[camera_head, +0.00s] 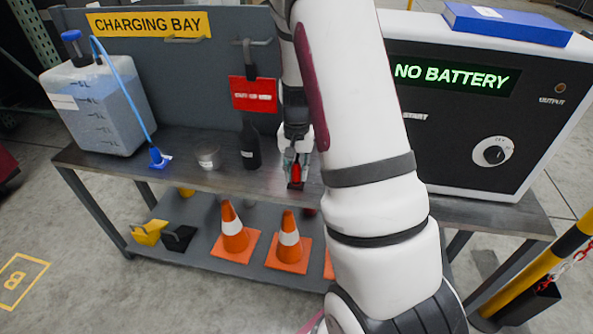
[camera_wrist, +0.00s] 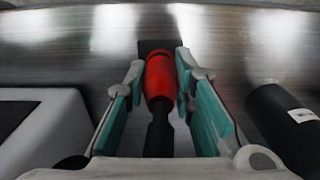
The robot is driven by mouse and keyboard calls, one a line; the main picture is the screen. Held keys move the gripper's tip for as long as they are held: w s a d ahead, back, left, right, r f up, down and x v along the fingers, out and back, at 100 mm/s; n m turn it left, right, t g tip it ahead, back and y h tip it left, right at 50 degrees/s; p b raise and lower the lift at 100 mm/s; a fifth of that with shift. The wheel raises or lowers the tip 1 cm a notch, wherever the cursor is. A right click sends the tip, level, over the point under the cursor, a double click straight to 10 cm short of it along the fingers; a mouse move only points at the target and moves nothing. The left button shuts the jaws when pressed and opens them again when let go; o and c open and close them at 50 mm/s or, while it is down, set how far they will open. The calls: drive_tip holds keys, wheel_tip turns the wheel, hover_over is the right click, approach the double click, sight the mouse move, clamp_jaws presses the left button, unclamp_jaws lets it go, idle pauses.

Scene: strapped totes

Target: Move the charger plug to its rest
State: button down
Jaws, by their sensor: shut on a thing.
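The charger plug (camera_wrist: 159,76) is red with a black stem toward my wrist. It lies between the two teal finger pads of my gripper (camera_wrist: 158,88) in the wrist view, and the gripper is shut on it. In the head view my gripper (camera_head: 297,165) points down at the front of the bench, with the red plug (camera_head: 296,172) low between its fingers. A small dark block or patch (camera_wrist: 158,46) shows at the plug's far end; whether they touch cannot be told. I cannot tell for sure which thing is the rest.
The charger (camera_head: 455,120) reading "NO BATTERY" stands right, partly behind my arm. A black bottle (camera_head: 250,147), clear cup (camera_head: 208,157) and water jug (camera_head: 100,105) stand left on the bench (camera_head: 185,178). A red sign (camera_head: 254,94) hangs behind. Cones (camera_head: 235,232) stand on the lower shelf.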

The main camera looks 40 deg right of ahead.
drive_tip(key=shift+f+b, duration=0.4)
drive_tip(key=shift+f, duration=0.15)
drive_tip(key=c, duration=1.3)
unclamp_jaws()
wheel_tip(320, 180, up, 12)
drive_tip(key=shift+a, duration=0.1)
